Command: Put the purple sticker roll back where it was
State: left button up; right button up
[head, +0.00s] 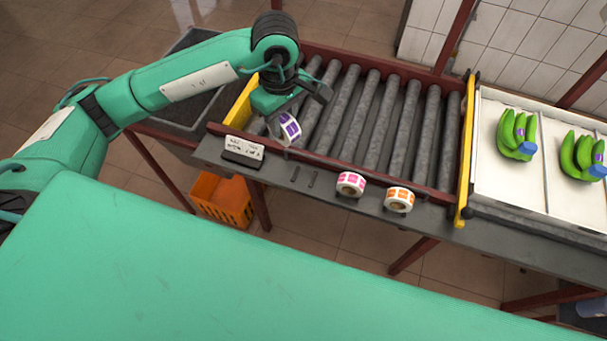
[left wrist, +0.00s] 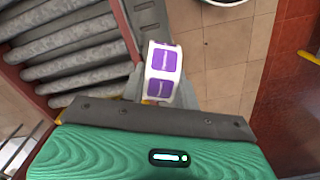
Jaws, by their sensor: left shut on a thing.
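The purple sticker roll (head: 289,129) is white with purple squares. My left gripper (head: 292,108) is shut on it and holds it at the left part of the roller conveyor, near the front rail. In the left wrist view the roll (left wrist: 162,71) sits between the fingers, its purple labels facing the camera. A pink sticker roll (head: 351,184) and an orange sticker roll (head: 399,199) are on the grey ledge (head: 330,192) along the conveyor's front. Left of the pink roll, the ledge has short dark bars and no roll. My right gripper is not in view.
A small black-and-white box (head: 243,150) is on the ledge's left part. The roller conveyor (head: 365,110) has a red front rail and yellow end pieces. Green banana bunches (head: 517,135) lie in white trays at right. An orange crate (head: 222,200) stands below.

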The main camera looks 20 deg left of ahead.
pick_arm(q)
jog(key=n, duration=0.2)
jog(key=r+n, duration=0.1)
jog(key=shift+w+d+n, duration=0.3)
jog(key=shift+d+n, duration=0.05)
jog(key=shift+n, duration=0.05)
jog(key=n, duration=0.3)
jog(key=shift+w+d+r+n+b, duration=0.2)
jog(key=shift+d+r+n+b, duration=0.1)
jog(key=shift+d+r+n, duration=0.1)
notch_tip(320, 180, down, 17)
jog(key=w+d+n+p, duration=0.1)
jog(key=n+p, duration=0.3)
jog(key=n, duration=0.6)
jog(key=shift+d+n, duration=0.4)
jog(key=shift+d, duration=0.25)
jog(key=shift+w+f, duration=0.1)
jog(key=shift+w, duration=0.05)
